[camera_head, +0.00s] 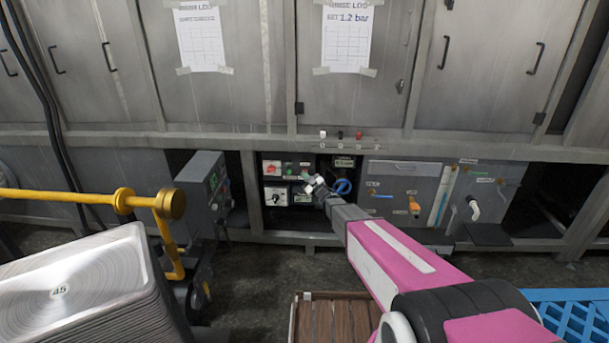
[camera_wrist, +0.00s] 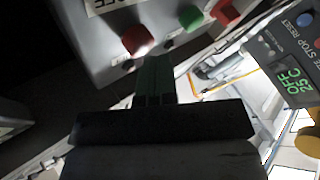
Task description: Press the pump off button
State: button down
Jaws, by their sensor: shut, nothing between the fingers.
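In the wrist view a red button (camera_wrist: 138,38) stands on a grey panel (camera_wrist: 95,55), with a green button (camera_wrist: 192,18) and another red control (camera_wrist: 225,12) to its right. My gripper (camera_wrist: 155,68) is shut and empty, its dark fingertips just below and right of the nearest red button. I cannot tell whether they touch it. The small labels are unreadable, so I cannot tell which control is pump off. In the head view my gripper (camera_head: 315,186) reaches into a recess beside control boxes with a red button (camera_head: 270,169) and a green button (camera_head: 288,172).
A blue handwheel (camera_head: 342,187) sits right of my gripper. A grey unit (camera_head: 205,190) stands left of the recess. A tray stack (camera_head: 75,290) and yellow bar (camera_head: 60,198) are at left.

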jog(key=shift+s, duration=0.55)
jog(key=s, duration=0.5)
jog(key=shift+a, duration=0.1)
dwell(0.7)
